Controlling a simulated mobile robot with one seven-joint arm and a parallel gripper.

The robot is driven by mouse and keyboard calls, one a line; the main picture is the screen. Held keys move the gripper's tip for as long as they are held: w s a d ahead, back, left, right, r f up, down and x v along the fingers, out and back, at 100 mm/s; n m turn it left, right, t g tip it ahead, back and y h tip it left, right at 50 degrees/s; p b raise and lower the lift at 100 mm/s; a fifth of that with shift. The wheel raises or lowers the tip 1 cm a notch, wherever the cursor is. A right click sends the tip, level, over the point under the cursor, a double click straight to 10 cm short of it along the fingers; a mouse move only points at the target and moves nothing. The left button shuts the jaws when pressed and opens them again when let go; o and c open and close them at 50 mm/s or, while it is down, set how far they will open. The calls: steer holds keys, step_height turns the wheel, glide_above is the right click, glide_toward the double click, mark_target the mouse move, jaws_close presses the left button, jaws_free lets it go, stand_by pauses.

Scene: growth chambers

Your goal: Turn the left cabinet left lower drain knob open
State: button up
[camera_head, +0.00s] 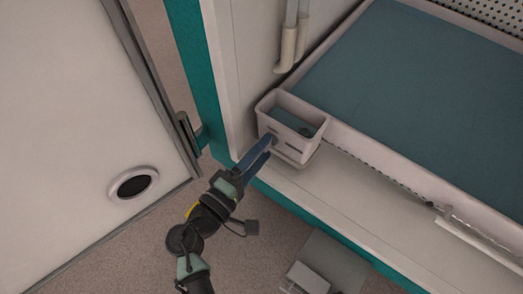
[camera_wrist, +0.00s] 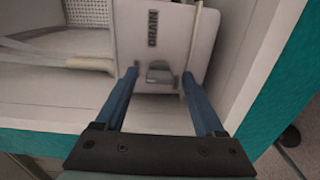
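The drain box (camera_head: 298,105) is a small white open-topped box on the cabinet's inner ledge. In the wrist view its front face (camera_wrist: 140,30) carries the printed word DRAIN, running sideways. The drain knob (camera_wrist: 159,73) is a small grey piece on that face beside the label. My gripper (camera_wrist: 160,76) has two blue fingers, open, with one tip on each side of the knob and gaps between. In the head view my gripper (camera_head: 268,146) reaches the front of the box, and its fingers hide part of that face. Whether the fingertips touch the face I cannot tell.
A large tray with a blue-green bottom (camera_head: 420,70) fills the cabinet to the right. White pipes (camera_head: 289,45) come down behind the box. The open white door (camera_head: 75,90) stands at left. The teal cabinet edge (camera_head: 195,60) lies close to my gripper.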

stand_by(0.4)
steer(key=p+v, duration=0.6)
steer(key=v, duration=0.7)
